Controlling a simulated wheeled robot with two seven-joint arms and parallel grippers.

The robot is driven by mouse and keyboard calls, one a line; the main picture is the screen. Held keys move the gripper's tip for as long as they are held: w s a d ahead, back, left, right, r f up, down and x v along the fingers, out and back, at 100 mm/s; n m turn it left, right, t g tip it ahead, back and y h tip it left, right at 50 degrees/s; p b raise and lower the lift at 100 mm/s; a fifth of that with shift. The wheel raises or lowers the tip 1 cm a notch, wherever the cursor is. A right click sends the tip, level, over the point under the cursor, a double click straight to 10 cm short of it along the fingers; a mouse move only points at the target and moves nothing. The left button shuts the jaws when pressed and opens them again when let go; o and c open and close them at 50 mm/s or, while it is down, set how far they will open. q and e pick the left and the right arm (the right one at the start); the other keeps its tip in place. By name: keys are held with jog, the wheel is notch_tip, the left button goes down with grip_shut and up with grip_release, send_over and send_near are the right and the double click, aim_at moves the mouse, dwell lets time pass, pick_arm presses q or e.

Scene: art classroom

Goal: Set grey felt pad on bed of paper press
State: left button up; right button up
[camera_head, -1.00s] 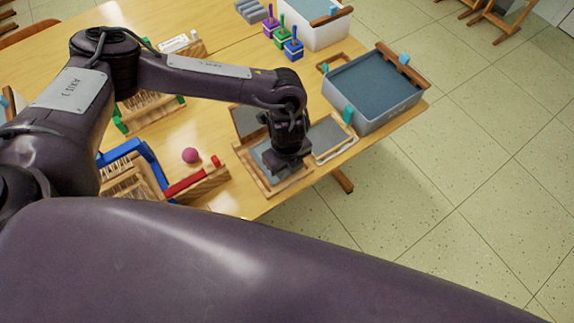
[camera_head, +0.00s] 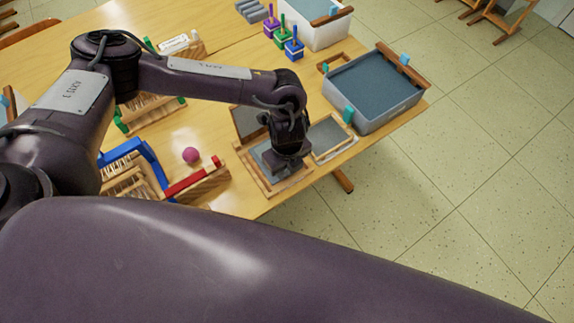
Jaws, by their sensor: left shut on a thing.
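The paper press (camera_head: 246,162) is a wooden frame near the table's front right edge, with a grey-faced lid (camera_head: 247,122) standing raised at its back. My left gripper (camera_head: 287,163) points down over the press bed and is shut on the grey felt pad (camera_head: 262,157). The pad shows as a flat grey patch beside the fingers, low over the bed or on it; the contact is hidden. The wrist covers much of the bed. My right gripper is not in view.
A framed grey screen (camera_head: 328,136) lies just right of the press, with a grey-blue vat (camera_head: 372,92) beyond it. A pink ball (camera_head: 191,155), a red-topped wooden rack (camera_head: 196,182) and a blue-framed rack (camera_head: 137,150) are to the left.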

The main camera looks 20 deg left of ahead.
pick_arm(q)
jog(key=shift+f+b, duration=0.3)
jog(key=shift+f, duration=0.25)
dwell(0.4)
jog(key=o, duration=1)
notch_tip(320, 180, up, 8)
jog(key=shift+f+b, duration=0.1)
jog(key=shift+b, duration=0.25)
